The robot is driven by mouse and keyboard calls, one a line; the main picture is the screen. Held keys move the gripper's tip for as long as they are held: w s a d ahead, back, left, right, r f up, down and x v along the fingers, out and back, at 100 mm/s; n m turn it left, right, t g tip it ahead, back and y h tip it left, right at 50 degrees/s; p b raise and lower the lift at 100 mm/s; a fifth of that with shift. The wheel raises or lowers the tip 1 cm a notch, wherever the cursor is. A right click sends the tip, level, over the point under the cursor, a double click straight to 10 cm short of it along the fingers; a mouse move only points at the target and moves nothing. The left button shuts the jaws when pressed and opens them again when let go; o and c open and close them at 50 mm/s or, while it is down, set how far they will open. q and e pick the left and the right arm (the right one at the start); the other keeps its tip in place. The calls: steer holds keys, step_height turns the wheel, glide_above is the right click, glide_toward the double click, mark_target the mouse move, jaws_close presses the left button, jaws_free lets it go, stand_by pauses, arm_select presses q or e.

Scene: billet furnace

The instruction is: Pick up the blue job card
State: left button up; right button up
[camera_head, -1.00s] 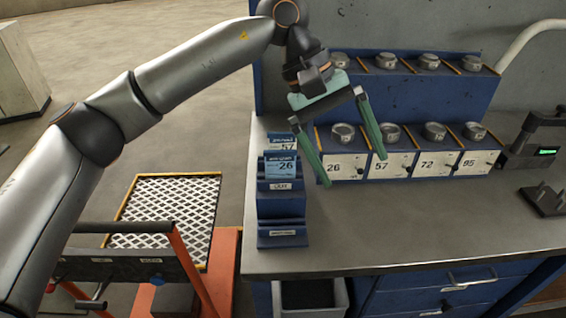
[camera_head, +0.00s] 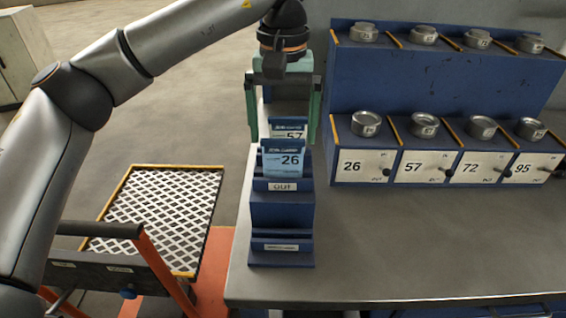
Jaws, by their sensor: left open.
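The blue job card (camera_head: 283,160), marked 26, stands upright in the OUT slot of a blue stepped card rack (camera_head: 283,212) at the left end of the bench. A second card (camera_head: 289,130), marked 57, with a blue top band, stands just behind it and is partly covered. My left gripper (camera_head: 283,135) points down over the rack with its green fingers spread, one on each side of the cards in the picture. It is open and holds nothing. I cannot tell how far its fingertips are from the card. My right gripper is out of view.
A blue shelf unit (camera_head: 437,85) with round metal pieces and numbered drawers stands on the bench to the right. The grey bench top (camera_head: 430,235) in front of it is clear. A trolley with a lattice-patterned panel (camera_head: 155,215) stands on the floor at left.

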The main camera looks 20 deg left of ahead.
mark_target(282, 157)
arm_select(q)
steer(key=f, duration=0.5)
steer(key=shift+s+d+f, duration=0.1)
steer(key=shift+s+f, duration=0.05)
steer(key=shift+s, duration=0.25)
steer(key=c, duration=1)
